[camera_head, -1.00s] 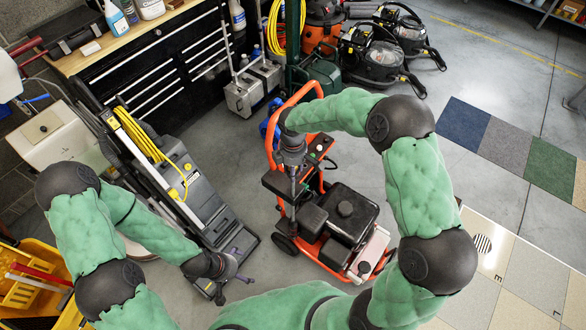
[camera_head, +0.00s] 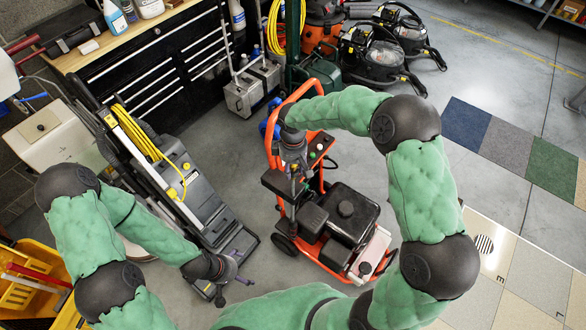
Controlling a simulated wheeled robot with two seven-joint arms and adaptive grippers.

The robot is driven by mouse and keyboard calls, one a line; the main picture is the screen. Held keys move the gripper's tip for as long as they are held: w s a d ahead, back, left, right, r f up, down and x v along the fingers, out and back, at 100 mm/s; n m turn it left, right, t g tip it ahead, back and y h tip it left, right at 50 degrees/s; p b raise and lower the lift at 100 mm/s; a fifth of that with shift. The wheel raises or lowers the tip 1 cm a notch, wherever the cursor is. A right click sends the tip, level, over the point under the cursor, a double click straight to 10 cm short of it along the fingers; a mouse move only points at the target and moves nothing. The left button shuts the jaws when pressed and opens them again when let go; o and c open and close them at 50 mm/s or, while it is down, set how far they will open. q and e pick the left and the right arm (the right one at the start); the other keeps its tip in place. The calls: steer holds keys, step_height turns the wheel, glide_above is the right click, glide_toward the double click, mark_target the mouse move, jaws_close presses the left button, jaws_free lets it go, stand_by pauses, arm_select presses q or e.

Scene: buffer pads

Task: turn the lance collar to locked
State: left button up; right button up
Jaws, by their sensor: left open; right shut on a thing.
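An orange-framed pressure washer (camera_head: 346,224) with a black engine stands on the floor in the middle. A thin dark lance (camera_head: 294,198) runs down along its frame. My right gripper (camera_head: 296,172) reaches down over the washer and is shut at the lance's upper part, where the collar is. The collar itself is hidden by the gripper, so I cannot tell its turn position. My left gripper (camera_head: 240,279) is open and empty, low over the floor to the left of the washer, beside a grey floor machine (camera_head: 196,208).
A yellow bucket (camera_head: 22,285) stands at the lower left. A workbench with black drawers (camera_head: 150,75) is behind. Vacuum machines (camera_head: 380,62) stand at the back. Carpet samples (camera_head: 507,146) and pale floor tiles (camera_head: 540,272) lie at the right. Grey floor between is clear.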

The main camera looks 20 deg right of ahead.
steer(key=m+b, duration=0.1)
steer(key=m, duration=0.4)
steer(key=shift+f+m+b, duration=0.1)
steer(key=shift+m+b, duration=0.2)
steer(key=shift+b, duration=0.1)
steer(key=shift+m+b, duration=0.6)
steer(key=shift+m, duration=1.6)
steer(key=o, duration=1.1)
steer(key=shift+o, duration=0.2)
step_height(320, 180, up, 12)
steer(key=shift+r, duration=0.1)
